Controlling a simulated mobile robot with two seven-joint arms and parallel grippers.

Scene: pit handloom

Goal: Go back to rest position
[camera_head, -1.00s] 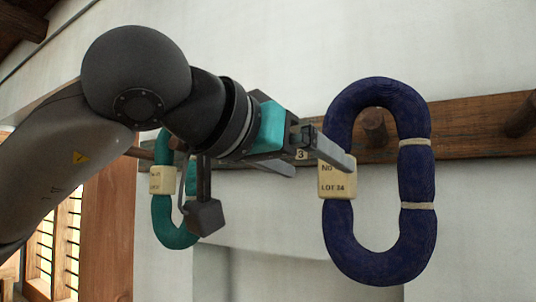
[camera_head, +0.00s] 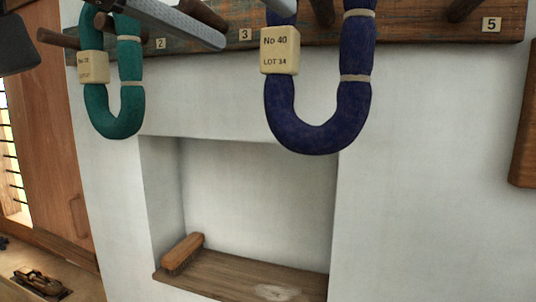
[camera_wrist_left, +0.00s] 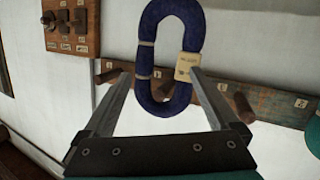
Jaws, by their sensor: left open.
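My left gripper (camera_head: 252,28) is at the top edge of the head view, its fingers spread and nothing between them. In the left wrist view my left gripper (camera_wrist_left: 160,76) is open, with the dark blue yarn hank (camera_wrist_left: 196,30) beyond its fingertips. In the head view the dark blue hank (camera_head: 316,136) hangs at the pegboard with a tag reading No 40, LOT 34; its top is cut off. A teal hank (camera_head: 119,125) hangs further left. My right gripper is in neither view.
The wooden pegboard (camera_head: 418,26) has several pegs and number labels. Below it a wall niche (camera_head: 255,190) holds a brush (camera_head: 182,253) on a wooden sill (camera_head: 225,275). A switch panel (camera_wrist_left: 82,42) shows in the left wrist view. The white wall at right is mostly clear.

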